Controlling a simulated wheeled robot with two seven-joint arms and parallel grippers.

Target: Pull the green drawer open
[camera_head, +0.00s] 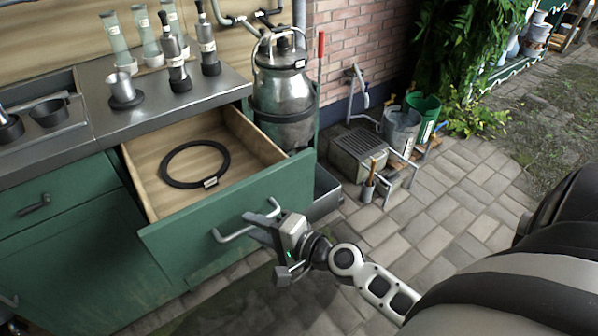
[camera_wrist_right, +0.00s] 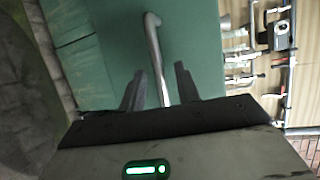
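The green drawer (camera_head: 230,225) stands pulled out of the green cabinet, its wooden inside showing. A black ring (camera_head: 194,164) with a small pale label lies flat on its floor. The drawer's metal bar handle (camera_head: 233,236) is on its front. My left gripper is not in view.
A metal churn (camera_head: 283,90) stands right of the drawer. A stone block (camera_head: 358,150) and buckets (camera_head: 402,128) stand by the brick wall. The paving (camera_head: 440,215) in front is clear.

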